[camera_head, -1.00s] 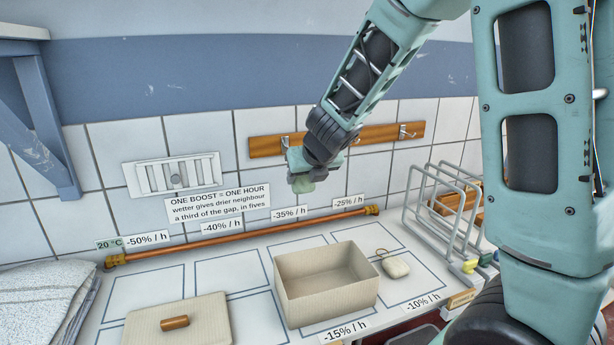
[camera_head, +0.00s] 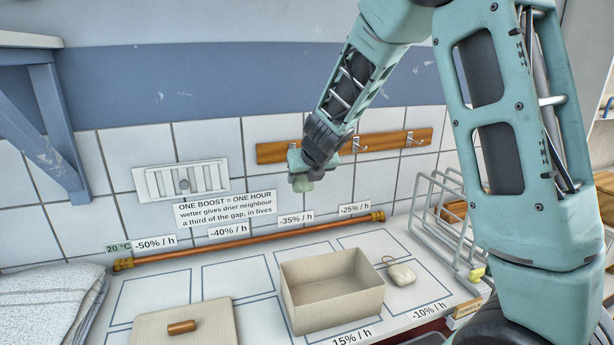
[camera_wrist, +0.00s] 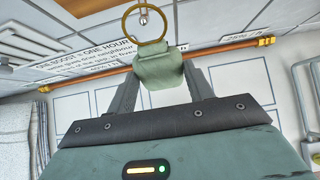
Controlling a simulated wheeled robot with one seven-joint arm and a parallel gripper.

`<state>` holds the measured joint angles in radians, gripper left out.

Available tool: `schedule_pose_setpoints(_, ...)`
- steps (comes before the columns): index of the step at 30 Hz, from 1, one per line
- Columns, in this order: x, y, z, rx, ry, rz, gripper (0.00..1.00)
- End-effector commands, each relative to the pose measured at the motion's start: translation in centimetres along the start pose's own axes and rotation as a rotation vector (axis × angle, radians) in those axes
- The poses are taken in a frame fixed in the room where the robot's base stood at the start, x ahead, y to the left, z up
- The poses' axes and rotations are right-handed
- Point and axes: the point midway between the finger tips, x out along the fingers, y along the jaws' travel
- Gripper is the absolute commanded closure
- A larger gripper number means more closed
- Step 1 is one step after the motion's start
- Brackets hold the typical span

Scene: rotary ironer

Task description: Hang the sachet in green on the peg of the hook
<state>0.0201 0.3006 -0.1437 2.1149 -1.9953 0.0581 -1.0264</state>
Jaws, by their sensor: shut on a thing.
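The green sachet (camera_head: 303,185) hangs in the air in front of the tiled wall. In the wrist view the sachet (camera_wrist: 160,70) is between the two fingers of my gripper (camera_wrist: 160,84), which is shut on it. Its brass-coloured ring (camera_wrist: 128,24) stands up beyond the fingers. A silver ball-tipped peg (camera_wrist: 143,19) shows inside the ring's outline; I cannot tell whether it passes through. In the head view my gripper (camera_head: 302,178) is before the left part of the wooden hook board (camera_head: 385,144), covering that area. Two metal hooks (camera_head: 359,146) show farther right.
Below are an open beige box (camera_head: 335,305), a pale sachet with a loop (camera_head: 401,275), a beige lid (camera_head: 205,325) and a copper rail (camera_head: 250,240). A wire rack (camera_head: 440,215) stands right. A vent (camera_head: 182,180) is on the wall left.

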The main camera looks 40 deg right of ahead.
Motion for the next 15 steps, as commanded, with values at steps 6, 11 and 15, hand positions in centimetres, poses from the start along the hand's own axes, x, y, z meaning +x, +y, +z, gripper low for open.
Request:
schedule_pose_setpoints(6,0.9,-0.1,0.9,-0.001,0.0,-0.001,0.73)
schedule_pose_setpoints(11,1.9,-0.1,1.0,0.0,0.0,-0.001,0.73)
schedule_pose_setpoints(15,2.5,-0.1,1.1,0.0,0.0,-0.001,0.73)
